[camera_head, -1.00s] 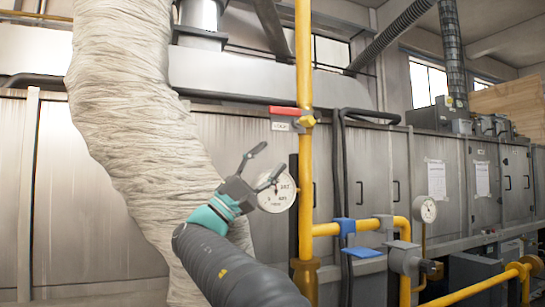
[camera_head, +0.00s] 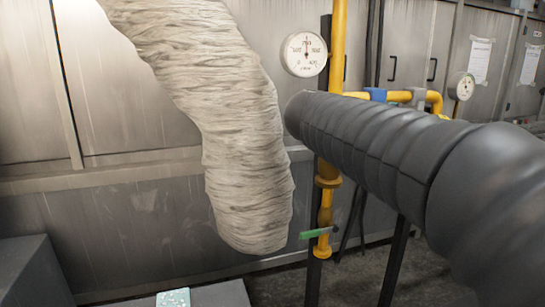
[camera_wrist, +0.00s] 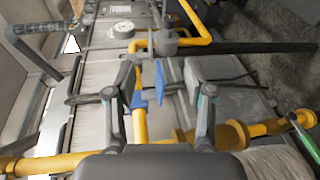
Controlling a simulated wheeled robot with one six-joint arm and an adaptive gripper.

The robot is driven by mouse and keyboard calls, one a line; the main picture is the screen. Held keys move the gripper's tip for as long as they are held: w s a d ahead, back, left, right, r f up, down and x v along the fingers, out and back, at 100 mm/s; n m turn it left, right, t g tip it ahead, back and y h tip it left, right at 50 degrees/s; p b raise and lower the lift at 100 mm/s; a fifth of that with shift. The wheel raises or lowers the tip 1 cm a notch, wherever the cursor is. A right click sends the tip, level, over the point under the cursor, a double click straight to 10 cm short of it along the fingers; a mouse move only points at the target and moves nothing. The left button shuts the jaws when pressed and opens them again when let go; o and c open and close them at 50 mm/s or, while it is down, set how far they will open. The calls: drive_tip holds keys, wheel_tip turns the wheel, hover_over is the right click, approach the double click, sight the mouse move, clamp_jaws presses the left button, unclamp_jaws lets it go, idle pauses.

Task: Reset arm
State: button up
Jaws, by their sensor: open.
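My gripper (camera_wrist: 159,88) shows in the wrist view with its two fingers spread apart. It is open, and I see nothing held between the fingers. Behind the gap lie a yellow pipe (camera_wrist: 140,122) and a blue fitting (camera_wrist: 160,80); I cannot tell how far off they are. In the head view my dark ribbed arm reaches in from the right, and my gripper is hidden there.
A wrinkled pale duct (camera_head: 235,120) hangs in front of grey metal panels (camera_head: 130,210). A vertical yellow pipe (camera_head: 338,45) and a round white gauge (camera_head: 304,54) stand by my arm. A grey block (camera_head: 30,275) is at lower left.

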drive_tip(key=s+a+f+m+y, duration=0.2)
drive_tip(key=s+a+f+y, duration=0.1)
drive_tip(key=s+f, duration=0.4)
drive_tip(key=s+a+f+m+g+y, duration=0.1)
drive_tip(key=s+f+y, duration=0.5)
drive_tip(key=f, duration=0.6)
drive_tip(key=s+a+f+m+g+y, duration=0.1)
drive_tip(key=s+a+f+m+y, duration=0.2)
drive_tip(key=s+f, duration=0.7)
drive_tip(key=shift+s+a+f+m+y, duration=0.25)
drive_tip(key=shift+a+m+y, duration=0.15)
drive_tip(key=shift+a+y, duration=0.4)
